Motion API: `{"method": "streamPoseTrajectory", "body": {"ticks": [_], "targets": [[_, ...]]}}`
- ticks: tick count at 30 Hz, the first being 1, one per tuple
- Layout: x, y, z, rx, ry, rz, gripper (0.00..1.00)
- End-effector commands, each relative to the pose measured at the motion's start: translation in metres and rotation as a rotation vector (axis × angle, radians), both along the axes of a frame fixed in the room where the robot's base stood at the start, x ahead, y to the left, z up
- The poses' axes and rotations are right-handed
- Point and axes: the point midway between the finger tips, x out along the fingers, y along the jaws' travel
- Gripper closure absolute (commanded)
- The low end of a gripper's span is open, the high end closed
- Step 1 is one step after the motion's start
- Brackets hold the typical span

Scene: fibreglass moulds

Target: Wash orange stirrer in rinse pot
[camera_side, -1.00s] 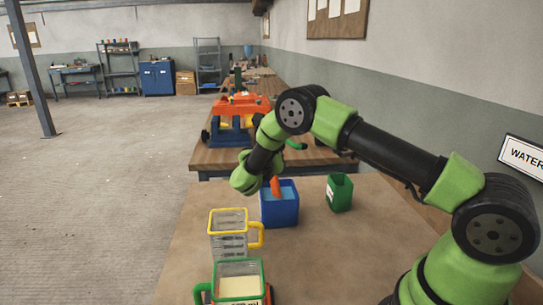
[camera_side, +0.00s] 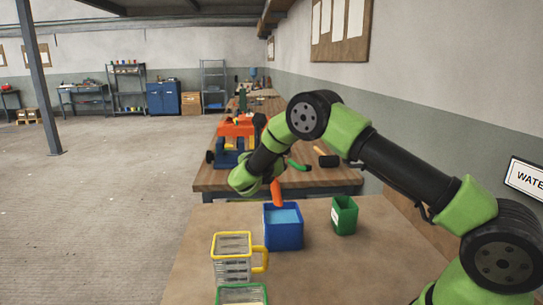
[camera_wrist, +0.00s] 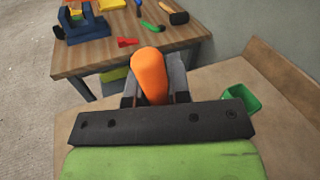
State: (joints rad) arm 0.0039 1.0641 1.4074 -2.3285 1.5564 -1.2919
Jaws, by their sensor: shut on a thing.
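The orange stirrer (camera_side: 277,193) is held by my gripper (camera_side: 262,184) in the side view, pointing down over the blue rinse pot (camera_side: 284,234). Its visible lower end overlaps the pot's back rim; whether it touches the light blue water inside, I cannot tell. In the wrist view the orange stirrer (camera_wrist: 150,75) sits between the dark fingers of my gripper (camera_wrist: 154,92), which are shut on it. The rinse pot does not show in the wrist view.
A green box (camera_side: 344,216) stands right of the pot. A yellow-rimmed clear jug (camera_side: 232,262) and a green-rimmed container (camera_side: 242,294) stand at the front. A wooden bench (camera_side: 312,178) with tools is behind. A wall is at right.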

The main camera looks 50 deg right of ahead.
Motion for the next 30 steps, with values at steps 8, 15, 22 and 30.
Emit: {"method": "streamPoseTrajectory", "body": {"ticks": [8, 15, 22, 30], "targets": [[0.0, 0.0, 0.0, 0.0, 0.0, 0.0, 1.0], [0.0, 0.0, 0.016, 0.001, -0.005, -0.001, 1.0], [0.0, 0.0, 0.04, 0.0, -0.003, 0.0, 1.0], [0.0, 0.0, 0.05, 0.0, 0.0, 0.0, 1.0]]}}
